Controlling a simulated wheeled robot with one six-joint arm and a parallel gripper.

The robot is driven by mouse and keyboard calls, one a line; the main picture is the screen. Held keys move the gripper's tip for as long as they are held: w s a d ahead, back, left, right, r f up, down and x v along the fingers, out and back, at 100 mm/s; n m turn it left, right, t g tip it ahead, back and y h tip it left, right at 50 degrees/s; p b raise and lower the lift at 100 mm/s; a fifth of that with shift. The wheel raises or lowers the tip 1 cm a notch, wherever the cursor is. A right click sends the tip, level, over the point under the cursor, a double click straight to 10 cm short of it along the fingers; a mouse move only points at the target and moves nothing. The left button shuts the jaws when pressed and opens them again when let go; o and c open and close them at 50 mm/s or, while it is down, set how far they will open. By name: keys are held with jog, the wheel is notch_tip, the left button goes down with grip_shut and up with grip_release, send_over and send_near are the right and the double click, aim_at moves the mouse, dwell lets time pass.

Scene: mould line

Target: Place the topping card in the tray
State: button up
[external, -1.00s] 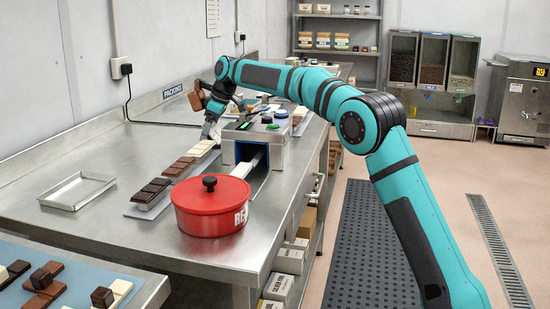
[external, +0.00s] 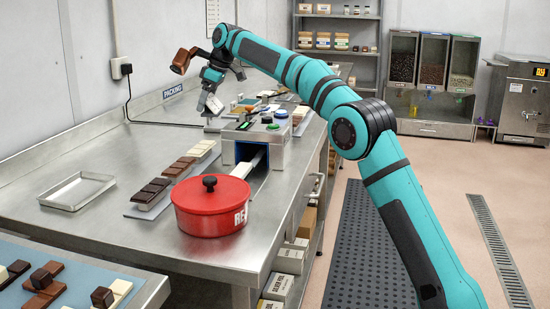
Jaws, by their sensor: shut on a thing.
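The tray (external: 77,191) is a shallow, empty silver metal tray lying on the left part of the steel bench. My gripper (external: 211,102) is raised above the bench, behind the chocolate bars and to the right of the tray. It is shut on a small pale flat piece (external: 214,105), which looks like the topping card. The piece is tilted and clear of the bench; its print is too small to read. The fingers hide part of it.
A red lidded pot (external: 211,207) stands at the bench's front. Chocolate bars (external: 178,168) lie in a row between tray and pot. A grey machine with buttons (external: 254,141) stands right of my gripper. The bench behind the tray is clear.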

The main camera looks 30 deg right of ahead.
jog(key=s+a, duration=0.3)
jog(key=a, duration=0.8)
jog(key=s+a, duration=0.2)
jog(key=a, duration=0.9)
jog(key=m, duration=0.2)
send_over(68, 190)
jog(key=s+d, duration=0.1)
jog(key=d, duration=0.1)
jog(key=shift+t, duration=0.3)
jog(key=shift+s+a+f, duration=0.15)
jog(key=shift+f, duration=2.25)
jog(key=shift+s+a+f, duration=0.1)
jog(key=shift+a+f, duration=0.05)
jog(key=shift+f, duration=2.2)
jog(key=shift+f, duration=0.1)
jog(key=o, duration=0.7)
jog(key=shift+o, duration=0.2)
jog(key=v, duration=1.2)
jog(key=shift+a, duration=0.2)
jog(key=shift+d+r, duration=0.1)
jog(key=shift+r, duration=0.1)
